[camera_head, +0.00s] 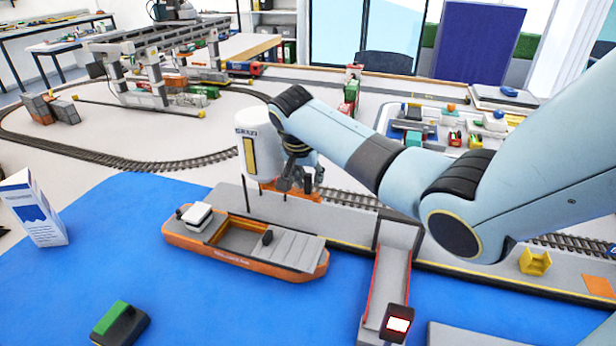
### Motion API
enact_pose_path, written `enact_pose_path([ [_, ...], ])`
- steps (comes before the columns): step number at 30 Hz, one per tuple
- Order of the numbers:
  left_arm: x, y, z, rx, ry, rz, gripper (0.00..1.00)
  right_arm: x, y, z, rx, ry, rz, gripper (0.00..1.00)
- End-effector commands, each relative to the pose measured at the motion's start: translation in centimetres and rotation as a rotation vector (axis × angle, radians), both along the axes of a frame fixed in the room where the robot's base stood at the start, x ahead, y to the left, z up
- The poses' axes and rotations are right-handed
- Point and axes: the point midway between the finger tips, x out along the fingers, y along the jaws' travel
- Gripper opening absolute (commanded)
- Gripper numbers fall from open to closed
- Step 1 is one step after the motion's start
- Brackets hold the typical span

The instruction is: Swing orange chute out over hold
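The white silo (253,150) marked GRAZI stands on the quay behind the boat. Orange parts of the chute (269,187) show at its base, largely hidden by my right gripper. The grey and orange boat (290,268) lies on the blue water along the quay, and its open hold (232,233) is in front of the silo. My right gripper (300,186) points down at the chute, beside the silo. Whether its fingers touch or grip the chute cannot be told. My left gripper is not in view.
My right arm crosses over the quay from the right. A grey ramp with red edges (391,278) stands right of the boat. A yellow piece (535,262) sits on the quay at right. A gantry crane (150,50) and rail track (110,160) lie behind. The blue water at left is mostly clear.

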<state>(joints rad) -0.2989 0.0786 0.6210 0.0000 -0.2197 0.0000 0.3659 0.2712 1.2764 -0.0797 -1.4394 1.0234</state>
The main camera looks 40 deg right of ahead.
Motion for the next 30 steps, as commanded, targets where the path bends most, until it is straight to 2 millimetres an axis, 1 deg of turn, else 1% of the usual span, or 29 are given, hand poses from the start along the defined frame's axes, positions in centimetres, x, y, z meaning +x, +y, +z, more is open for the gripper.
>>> enact_pose_path([
  [1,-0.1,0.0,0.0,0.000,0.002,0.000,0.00,0.0,0.0,0.0,0.000,0.000,0.000,0.16],
  [3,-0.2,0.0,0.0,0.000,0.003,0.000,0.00,0.0,0.0,0.0,0.000,0.000,0.000,0.07],
  [5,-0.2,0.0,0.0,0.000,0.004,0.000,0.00,0.0,0.0,0.0,0.000,0.000,0.000,0.00],
  [20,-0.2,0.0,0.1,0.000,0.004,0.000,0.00,-0.1,0.1,0.0,0.000,0.002,-0.009,0.00],
  [26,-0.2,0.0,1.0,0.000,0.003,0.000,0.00,-0.4,0.8,0.2,0.001,0.002,-0.072,0.00],
  [30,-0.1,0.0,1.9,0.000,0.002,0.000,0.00,-0.7,1.8,0.3,0.001,0.003,-0.160,0.00],
])
